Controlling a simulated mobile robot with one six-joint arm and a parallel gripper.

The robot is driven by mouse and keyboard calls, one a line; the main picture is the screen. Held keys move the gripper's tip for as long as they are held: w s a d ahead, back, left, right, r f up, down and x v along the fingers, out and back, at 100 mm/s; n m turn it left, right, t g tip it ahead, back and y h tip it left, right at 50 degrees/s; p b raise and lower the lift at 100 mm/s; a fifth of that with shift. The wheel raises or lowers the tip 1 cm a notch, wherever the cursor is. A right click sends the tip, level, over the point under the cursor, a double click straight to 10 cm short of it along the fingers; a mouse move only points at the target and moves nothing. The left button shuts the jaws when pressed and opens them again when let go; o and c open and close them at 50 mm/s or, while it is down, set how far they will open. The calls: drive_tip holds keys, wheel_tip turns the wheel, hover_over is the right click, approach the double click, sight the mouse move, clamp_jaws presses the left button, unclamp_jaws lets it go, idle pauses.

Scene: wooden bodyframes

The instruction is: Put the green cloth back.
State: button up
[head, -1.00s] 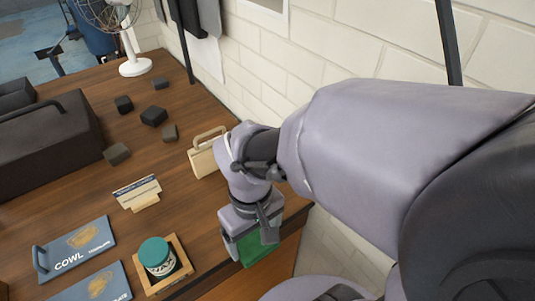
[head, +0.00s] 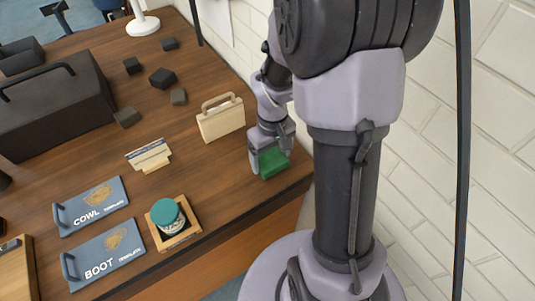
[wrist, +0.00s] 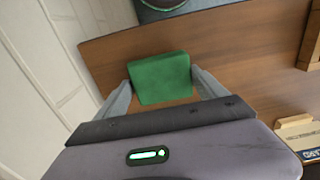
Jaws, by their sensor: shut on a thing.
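The green cloth (head: 273,163) is a folded, block-like green piece near the right end of the wooden table, close to the wall. My gripper (head: 270,161) is shut on it, with one finger on each side. In the wrist view the green cloth (wrist: 160,78) sits between the two fingertips of my gripper (wrist: 162,82), with the brown tabletop around it. I cannot tell whether the cloth touches the table or hangs just above it.
A pale wooden case with a handle (head: 221,119) stands left of my gripper. A teal-lidded jar (head: 164,212) sits in a wooden tray (head: 190,233). COWL (head: 90,207) and BOOT (head: 107,254) templates, a card holder (head: 149,156), dark blocks (head: 162,78) and a black toolbox (head: 50,103) share the table.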

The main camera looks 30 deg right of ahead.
sight(271, 158)
drive_tip(key=shift+w+f, duration=0.1)
drive_tip(key=shift+f, duration=0.55)
drive_tip(key=shift+r, duration=0.15)
drive_tip(key=o, duration=1.3)
drive_tip(key=shift+c, duration=0.2)
wheel_tip(271, 158, up, 12)
drive_tip(key=p, duration=0.5)
drive_tip(key=s+a+r+m+t+y, duration=0.2)
drive_tip(key=s+a+r+m+t, duration=0.2)
drive_tip(key=s+a+r, duration=0.7)
drive_tip(key=a+r+t, duration=0.1)
drive_tip(key=a+r, duration=0.2)
drive_tip(key=shift+s+a+m+t, duration=0.2)
drive_tip(key=shift+a+m+t, duration=0.1)
drive_tip(key=shift+m+t, duration=0.1)
